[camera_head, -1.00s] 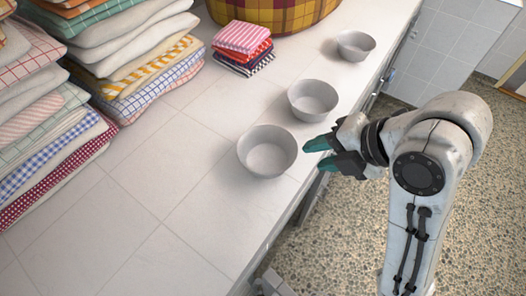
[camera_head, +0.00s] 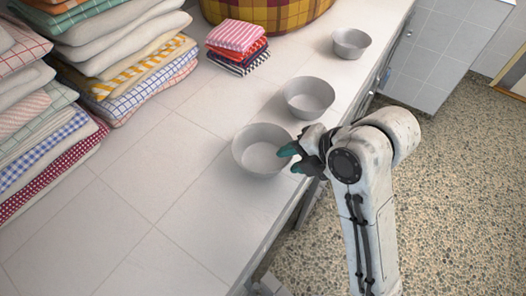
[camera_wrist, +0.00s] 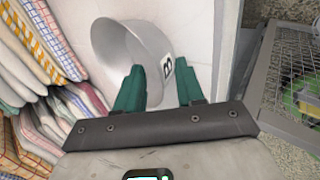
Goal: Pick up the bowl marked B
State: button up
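The bowl marked B is a plain light grey bowl (camera_head: 258,155), upright on the counter and nearest of three in the head view. In the wrist view the bowl (camera_wrist: 125,50) shows a black B on a white label (camera_wrist: 167,67) on its side wall. My gripper (camera_head: 290,158) is at the bowl's right side, over the counter's edge. In the wrist view my gripper (camera_wrist: 160,66) is open, its green fingers apart with the labelled wall between or just beyond their tips. I cannot tell whether they touch the bowl.
Two similar bowls stand farther back, a middle one (camera_head: 309,98) and a far one (camera_head: 351,44). Small folded cloths (camera_head: 238,46), a plaid basket (camera_head: 268,14) and tall towel stacks (camera_head: 110,45) are on the counter (camera_head: 130,200). A wire-mesh crate (camera_wrist: 292,75) shows at right.

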grip_shut()
dwell(0.3)
dwell(0.3)
